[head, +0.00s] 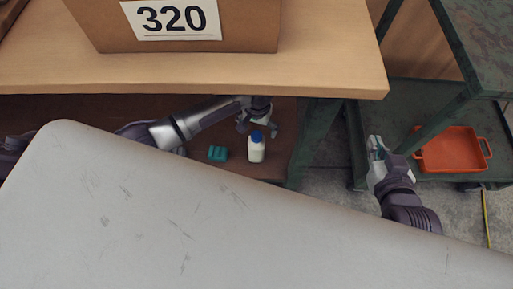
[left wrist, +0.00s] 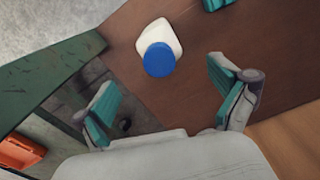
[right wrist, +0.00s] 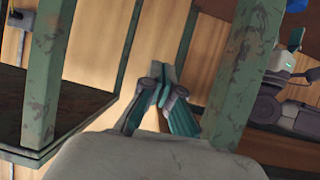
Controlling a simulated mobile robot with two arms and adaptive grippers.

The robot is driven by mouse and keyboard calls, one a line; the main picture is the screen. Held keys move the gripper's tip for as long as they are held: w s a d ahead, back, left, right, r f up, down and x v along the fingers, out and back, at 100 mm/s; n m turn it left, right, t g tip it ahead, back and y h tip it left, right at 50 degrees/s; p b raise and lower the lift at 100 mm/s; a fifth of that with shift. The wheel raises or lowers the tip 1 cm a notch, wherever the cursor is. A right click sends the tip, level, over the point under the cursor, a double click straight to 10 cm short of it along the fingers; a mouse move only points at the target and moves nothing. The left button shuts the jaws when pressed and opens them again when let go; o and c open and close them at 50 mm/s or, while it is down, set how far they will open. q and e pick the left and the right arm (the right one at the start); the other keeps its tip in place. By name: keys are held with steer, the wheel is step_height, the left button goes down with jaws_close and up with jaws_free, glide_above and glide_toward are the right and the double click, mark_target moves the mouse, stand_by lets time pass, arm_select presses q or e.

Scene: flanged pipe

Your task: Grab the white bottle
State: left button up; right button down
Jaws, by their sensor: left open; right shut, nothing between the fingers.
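The white bottle (head: 256,150) with a blue cap stands upright on the brown lower shelf under the table. It also shows in the left wrist view (left wrist: 173,38), with its blue cap (left wrist: 159,59) toward the camera. My left gripper (head: 257,126) is open just behind the bottle in the head view. In the left wrist view, its spread fingers (left wrist: 170,100) are empty, and the bottle lies beyond the gap between them. My right gripper (head: 375,146) is shut and empty, away to the right by the green cart. Its closed fingertips (right wrist: 162,85) show in the right wrist view.
A teal block (head: 218,154) sits left of the bottle on the shelf. The wooden tabletop (head: 330,78) overhangs my left arm, with a cardboard box (head: 180,38) marked 320 on it. A green table leg (head: 314,135) stands right of the bottle. An orange tray (head: 452,150) is on the cart.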

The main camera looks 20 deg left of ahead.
mark_target(257, 134)
arm_select(q)
step_height(257, 134, down, 3)
steer(key=shift+f+b, duration=0.15)
steer(key=shift+b, duration=0.45)
steer(key=shift+f, duration=0.35)
steer(key=shift+s+f+b, duration=0.15)
steer(key=shift+f+b, duration=0.35)
steer(key=shift+f, duration=0.1)
steer(key=shift+s+f+b, duration=0.15)
steer(key=shift+f+b, duration=0.35)
steer(key=shift+f, duration=0.1)
step_height(257, 134, down, 2)
steer(key=shift+f+b, duration=0.1)
steer(key=shift+b, duration=0.5)
steer(key=shift+f, duration=0.1)
steer(key=c, duration=1.7)
arm_select(e)
step_height(257, 134, up, 18)
steer(key=a+t+y, duration=0.2)
steer(key=t+y, duration=0.2)
steer(key=t, duration=0.8)
steer(key=shift+s+a+n+t, duration=0.25)
steer(key=shift+s+n+t, duration=0.05)
steer(key=shift+s, duration=0.05)
